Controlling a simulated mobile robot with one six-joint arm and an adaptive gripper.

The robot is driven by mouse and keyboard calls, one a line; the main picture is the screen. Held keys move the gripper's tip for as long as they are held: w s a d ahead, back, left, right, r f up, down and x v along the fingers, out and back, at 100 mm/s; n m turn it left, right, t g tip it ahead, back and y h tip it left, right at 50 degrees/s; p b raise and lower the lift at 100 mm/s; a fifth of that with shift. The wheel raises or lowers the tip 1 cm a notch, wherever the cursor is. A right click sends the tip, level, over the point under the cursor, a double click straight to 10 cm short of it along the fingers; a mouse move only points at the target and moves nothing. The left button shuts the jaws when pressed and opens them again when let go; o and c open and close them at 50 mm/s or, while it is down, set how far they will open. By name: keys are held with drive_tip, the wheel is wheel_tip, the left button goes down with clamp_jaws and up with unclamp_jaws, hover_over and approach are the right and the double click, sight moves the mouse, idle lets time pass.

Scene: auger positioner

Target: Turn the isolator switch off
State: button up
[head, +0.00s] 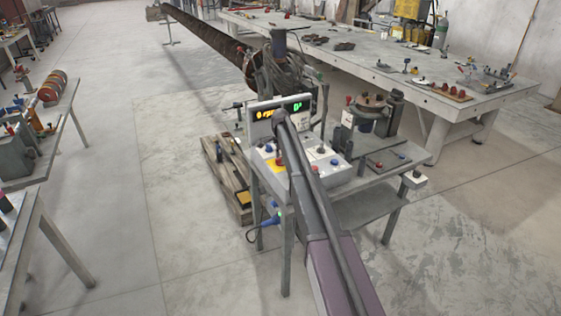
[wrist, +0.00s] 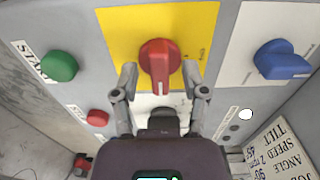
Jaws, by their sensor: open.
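The isolator switch (wrist: 158,60) is a red rotary knob on a yellow plate (wrist: 118,38) in the wrist view. Its handle bar points toward the bottom of that picture. My gripper (wrist: 161,80) is open, with one finger on each side of the knob's lower part. I see gaps between both fingers and the knob; whether it is close in depth I cannot tell. In the head view the yellow plate (head: 272,166) shows on the control box (head: 330,178), and my arm hides part of the box and my fingers.
A green START button (wrist: 60,66), a red button (wrist: 98,117) and a blue knob (wrist: 281,60) surround the switch. A display (head: 265,113) stands behind the panel. A bench with tools (head: 425,108) is at the right.

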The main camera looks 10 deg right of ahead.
idle(0.3)
clamp_jaws()
drive_tip(key=shift+n, duration=0.4)
drive_tip(key=n, duration=0.3)
drive_tip(key=shift+n, duration=0.3)
drive_tip(key=n, duration=0.4)
drive_tip(key=shift+n, duration=0.3)
drive_tip(key=n, duration=0.8)
drive_tip(key=shift+n, duration=0.4)
